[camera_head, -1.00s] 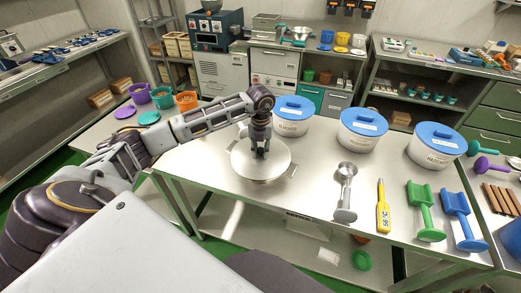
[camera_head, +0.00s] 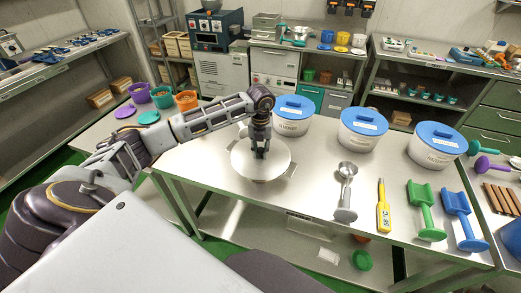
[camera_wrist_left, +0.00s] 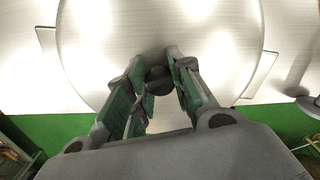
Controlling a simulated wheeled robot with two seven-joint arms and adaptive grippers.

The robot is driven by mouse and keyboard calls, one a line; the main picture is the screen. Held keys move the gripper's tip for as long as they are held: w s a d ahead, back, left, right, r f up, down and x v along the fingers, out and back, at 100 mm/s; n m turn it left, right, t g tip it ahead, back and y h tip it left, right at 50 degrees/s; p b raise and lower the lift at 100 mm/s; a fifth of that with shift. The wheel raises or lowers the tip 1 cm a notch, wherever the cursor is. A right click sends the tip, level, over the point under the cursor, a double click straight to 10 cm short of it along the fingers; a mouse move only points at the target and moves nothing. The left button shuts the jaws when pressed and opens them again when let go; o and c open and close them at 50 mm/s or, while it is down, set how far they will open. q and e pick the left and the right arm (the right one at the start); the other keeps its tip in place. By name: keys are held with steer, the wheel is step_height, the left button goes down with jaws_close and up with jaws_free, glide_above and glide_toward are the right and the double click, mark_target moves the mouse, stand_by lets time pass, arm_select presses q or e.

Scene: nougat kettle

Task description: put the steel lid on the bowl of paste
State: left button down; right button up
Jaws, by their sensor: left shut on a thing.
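The steel lid (camera_head: 275,168) is a round, flat disc near the left part of the steel table. It lies level over the bowl of paste (camera_head: 288,174), of which only side handles show beyond the lid's edge; the paste is hidden. My left gripper (camera_head: 260,154) points down at the lid's middle and is shut on its dark knob. The left wrist view shows the knob (camera_wrist_left: 159,80) between the fingers and the lid (camera_wrist_left: 215,45) spread beneath them. I cannot tell whether the lid touches the rim all round. My right gripper is not in view.
Three white tubs with blue lids, the nearest one (camera_head: 292,122), stand behind and to the right. A steel scoop (camera_head: 345,195), a yellow thermometer (camera_head: 383,208), a green scoop (camera_head: 424,212) and a blue scoop (camera_head: 460,218) lie to the right. The table's front edge is close to the lid.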

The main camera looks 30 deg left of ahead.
arm_select(q)
steer(key=c, duration=0.6)
jaws_free()
steer(key=shift+r, duration=0.1)
steer(key=shift+r+p, duration=1.95)
steer(key=shift+r, duration=1.5)
